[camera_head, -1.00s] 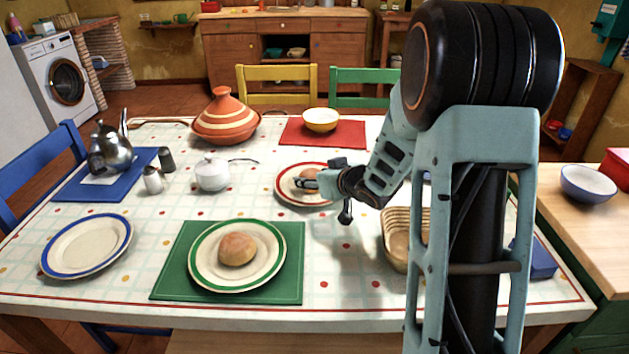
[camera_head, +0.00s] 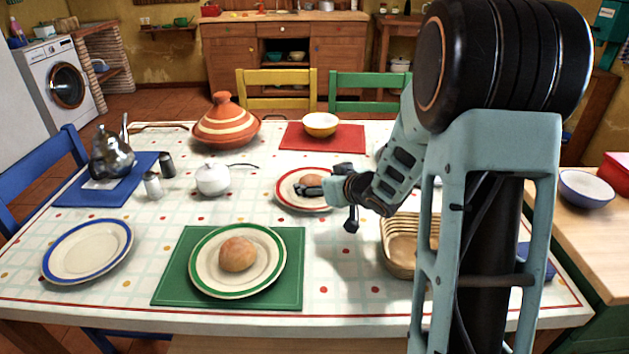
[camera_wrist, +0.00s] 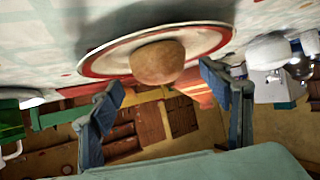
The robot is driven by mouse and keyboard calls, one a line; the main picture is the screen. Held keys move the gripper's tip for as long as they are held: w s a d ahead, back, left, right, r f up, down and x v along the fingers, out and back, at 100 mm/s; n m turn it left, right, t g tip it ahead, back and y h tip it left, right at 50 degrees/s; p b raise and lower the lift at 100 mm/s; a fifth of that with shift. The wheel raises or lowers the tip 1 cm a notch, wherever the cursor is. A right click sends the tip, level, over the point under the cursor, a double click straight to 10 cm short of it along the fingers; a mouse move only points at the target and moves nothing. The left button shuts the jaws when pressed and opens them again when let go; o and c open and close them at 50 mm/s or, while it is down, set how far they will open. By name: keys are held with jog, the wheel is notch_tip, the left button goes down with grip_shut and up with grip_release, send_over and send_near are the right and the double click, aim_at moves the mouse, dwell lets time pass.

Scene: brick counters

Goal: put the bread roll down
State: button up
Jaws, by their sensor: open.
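A round brown bread roll (camera_head: 312,181) rests on the red-rimmed plate (camera_head: 287,198) near the table's middle. The wrist view shows this roll (camera_wrist: 158,62) on the same plate (camera_wrist: 105,63), upside down in the picture. My gripper (camera_head: 306,190) is at the plate's right side, beside the roll. In the wrist view, my gripper (camera_wrist: 163,88) has its fingers spread wide, with a gap between them and the roll. A second roll (camera_head: 237,254) lies on the green-rimmed plate (camera_head: 203,270) at the front.
A wicker basket (camera_head: 387,262) stands right of the plate, partly behind my arm. A white lidded pot (camera_head: 212,180) is to the left, with an orange tagine (camera_head: 225,127) and a yellow bowl (camera_head: 320,124) behind.

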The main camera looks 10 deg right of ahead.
jog(key=p+v, duration=0.2)
jog(key=v, duration=0.7)
jog(key=shift+s, duration=0.2)
jog(key=shift+r, duration=0.1)
